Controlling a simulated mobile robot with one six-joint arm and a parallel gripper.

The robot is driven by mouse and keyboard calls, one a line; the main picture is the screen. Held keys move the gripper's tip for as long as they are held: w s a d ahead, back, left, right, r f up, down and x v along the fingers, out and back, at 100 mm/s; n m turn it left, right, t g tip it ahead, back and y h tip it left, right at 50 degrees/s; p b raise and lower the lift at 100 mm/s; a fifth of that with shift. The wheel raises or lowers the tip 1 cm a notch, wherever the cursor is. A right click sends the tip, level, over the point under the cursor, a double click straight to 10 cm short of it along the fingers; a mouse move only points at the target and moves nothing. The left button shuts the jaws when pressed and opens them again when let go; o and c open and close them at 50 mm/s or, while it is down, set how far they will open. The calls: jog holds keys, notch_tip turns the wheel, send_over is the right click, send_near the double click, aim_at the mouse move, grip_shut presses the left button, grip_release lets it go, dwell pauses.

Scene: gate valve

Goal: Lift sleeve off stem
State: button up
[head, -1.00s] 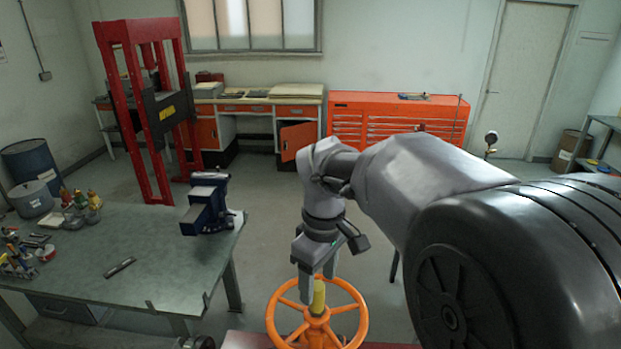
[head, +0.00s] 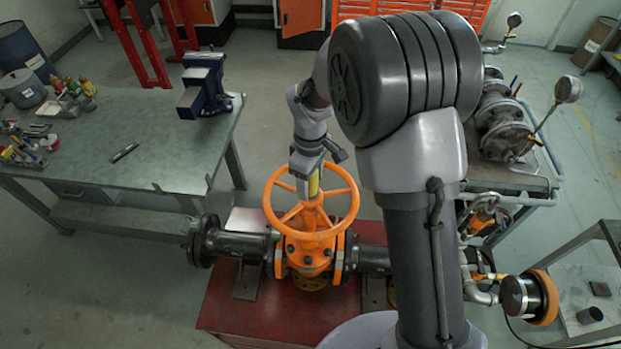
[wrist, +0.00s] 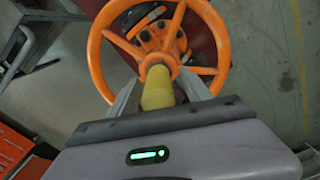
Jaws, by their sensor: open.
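The yellow sleeve (head: 314,185) stands upright on the stem above the orange handwheel (head: 273,211) of the gate valve (head: 311,253). My gripper (head: 308,192) comes down over the sleeve from above, with its fingers on either side of it. In the wrist view the yellow sleeve (wrist: 158,88) shows between the two spread fingers of my gripper (wrist: 160,92). A gap shows beside the sleeve, so the jaws look open and not clamped on it. The stem is hidden inside the sleeve. The handwheel (wrist: 226,50) lies just beyond the fingertips.
The valve stands on a red base (head: 232,302) with dark pipe stubs on both sides. A workbench (head: 75,170) with a blue vise (head: 204,88) stands at left. A bench with flanged piping and gauges (head: 505,125) is at right. Open floor lies front left.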

jog(key=shift+w+f, duration=0.2)
jog(key=shift+f, duration=0.3)
jog(key=shift+s, duration=0.1)
jog(key=shift+s+r, duration=0.1)
jog(key=shift+c, duration=1.3)
grip_shut()
jog(key=shift+r, duration=0.1)
notch_tip(320, 180, up, 10)
jog(key=shift+f, duration=0.1)
